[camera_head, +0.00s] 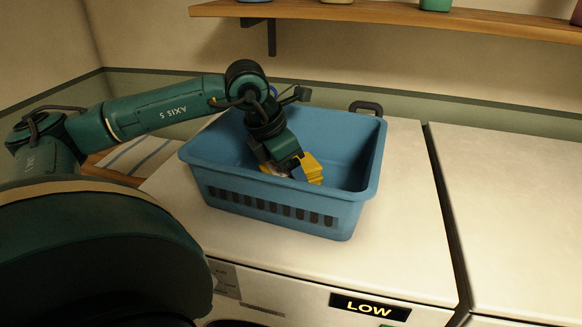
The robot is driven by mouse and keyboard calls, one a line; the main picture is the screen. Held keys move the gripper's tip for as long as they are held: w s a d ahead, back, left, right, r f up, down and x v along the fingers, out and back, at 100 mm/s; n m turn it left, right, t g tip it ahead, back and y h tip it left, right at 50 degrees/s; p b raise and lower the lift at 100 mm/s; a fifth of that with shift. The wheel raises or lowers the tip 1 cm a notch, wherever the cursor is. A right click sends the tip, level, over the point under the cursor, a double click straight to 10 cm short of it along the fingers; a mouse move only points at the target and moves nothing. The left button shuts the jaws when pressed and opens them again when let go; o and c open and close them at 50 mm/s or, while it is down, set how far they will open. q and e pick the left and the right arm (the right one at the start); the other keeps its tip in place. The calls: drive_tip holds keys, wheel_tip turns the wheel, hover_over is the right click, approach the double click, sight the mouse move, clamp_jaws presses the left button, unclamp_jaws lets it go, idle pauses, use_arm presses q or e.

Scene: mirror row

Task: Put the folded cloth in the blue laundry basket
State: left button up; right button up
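The blue laundry basket (270,208) stands upright on the white machine top, its open side up. My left arm reaches over its left and back part, and my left gripper (308,172) points down inside it, near the front wall. Yellow finger parts show above the front rim; the tips are partly hidden, so I cannot tell whether they are open or shut. A small pale patch shows beside the fingers, too small to identify. No folded cloth is clearly visible in the basket; its floor is hidden by the front wall. My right gripper is out of view.
A pale striped flat thing (142,152) lies left of the machine, partly behind my arm; I cannot tell whether it is cloth. A wooden shelf (400,14) runs along the back wall. A second white machine top (515,215) at right is clear.

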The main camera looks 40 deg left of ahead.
use_arm(q)
drive_tip(key=shift+o, duration=1.2)
drive_tip(key=shift+r, duration=0.1)
drive_tip(key=v, duration=1.2)
drive_tip(key=shift+b, duration=0.3)
